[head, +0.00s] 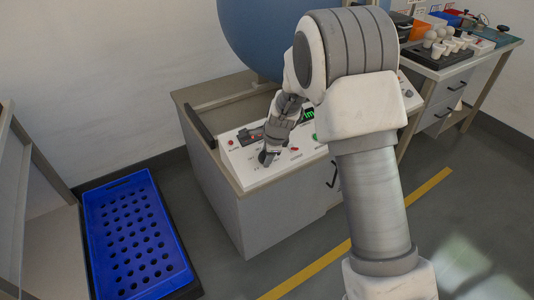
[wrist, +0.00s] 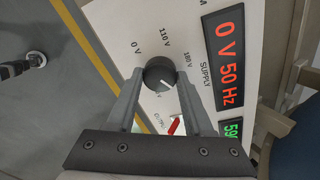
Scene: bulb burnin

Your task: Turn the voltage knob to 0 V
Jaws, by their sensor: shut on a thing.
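The voltage knob (wrist: 158,72) is round and black, set in the white panel (wrist: 112,20). Labels 0 V, 110 V and 180 V stand around it, and another label is partly hidden below it. Its white mark sits on the lower right of its face, on the side away from the 0 V label. The supply display (wrist: 229,55) reads 0 V 50 Hz in red-orange. My gripper (wrist: 159,75) has one finger on each side of the knob and is shut on it. In the head view my gripper (head: 268,155) is down at the panel's left front and hides most of the knob.
A red lever (wrist: 173,126) sits just below the knob, between my fingers. A green display (wrist: 233,132) is partly in view. A blue perforated crate (head: 92,225) lies on the floor at left. A bench (head: 450,68) with trays and bulbs stands at back right.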

